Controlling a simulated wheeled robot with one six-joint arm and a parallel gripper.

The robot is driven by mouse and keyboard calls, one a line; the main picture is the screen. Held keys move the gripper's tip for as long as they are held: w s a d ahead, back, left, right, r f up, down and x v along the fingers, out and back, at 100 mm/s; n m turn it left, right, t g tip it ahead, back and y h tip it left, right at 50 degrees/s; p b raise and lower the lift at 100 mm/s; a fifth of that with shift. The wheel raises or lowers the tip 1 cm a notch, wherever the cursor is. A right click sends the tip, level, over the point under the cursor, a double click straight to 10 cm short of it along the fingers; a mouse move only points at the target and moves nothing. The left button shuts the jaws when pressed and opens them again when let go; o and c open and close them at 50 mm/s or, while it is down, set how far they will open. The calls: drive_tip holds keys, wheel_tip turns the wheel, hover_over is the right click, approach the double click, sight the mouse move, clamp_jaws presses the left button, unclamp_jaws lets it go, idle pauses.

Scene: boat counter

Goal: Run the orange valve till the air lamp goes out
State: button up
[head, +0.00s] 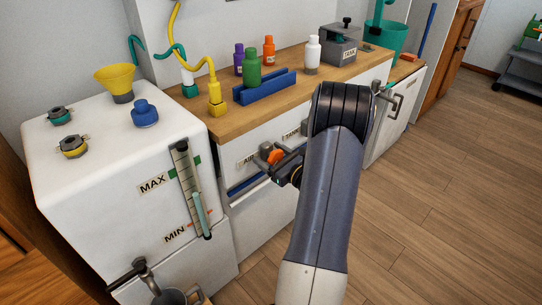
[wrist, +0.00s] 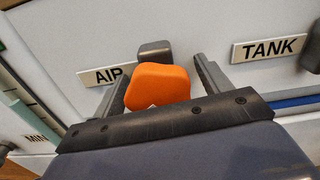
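The orange valve (wrist: 160,84) sticks out from the white counter front next to the AIR label (wrist: 101,75), with a dark grey block (wrist: 155,50) just behind its handle. The valve also shows in the head view (head: 275,156). My gripper (wrist: 161,68) is open, with one finger on each side of the orange handle. Narrow gaps seem to show beside the handle; contact cannot be told for sure. In the head view my gripper (head: 287,164) is at the counter front, partly hidden by my arm. I cannot make out an air lamp in either view.
A TANK label (wrist: 269,48) with a dark grey fitting (wrist: 311,52) is to the right. A blue rail (wrist: 292,102) runs below. A white tank (head: 95,190) with a level gauge (head: 191,190) stands at left.

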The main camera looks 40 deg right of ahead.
drive_tip(key=c, duration=0.9)
drive_tip(key=shift+r+m+p, duration=0.15)
drive_tip(key=shift+m+p, duration=0.6)
drive_tip(key=shift+m, duration=0.35)
drive_tip(key=shift+a+m+p, duration=0.1)
drive_tip(key=shift+m+p, duration=0.5)
drive_tip(key=shift+m, duration=0.7)
drive_tip(key=o, duration=0.9)
drive_tip(key=shift+o, duration=0.2)
drive_tip(key=shift+s, duration=0.15)
drive_tip(key=s+p, duration=0.1)
drive_tip(key=s, duration=0.9)
drive_tip(key=shift+s+d, duration=0.3)
drive_tip(key=shift+d, duration=0.1)
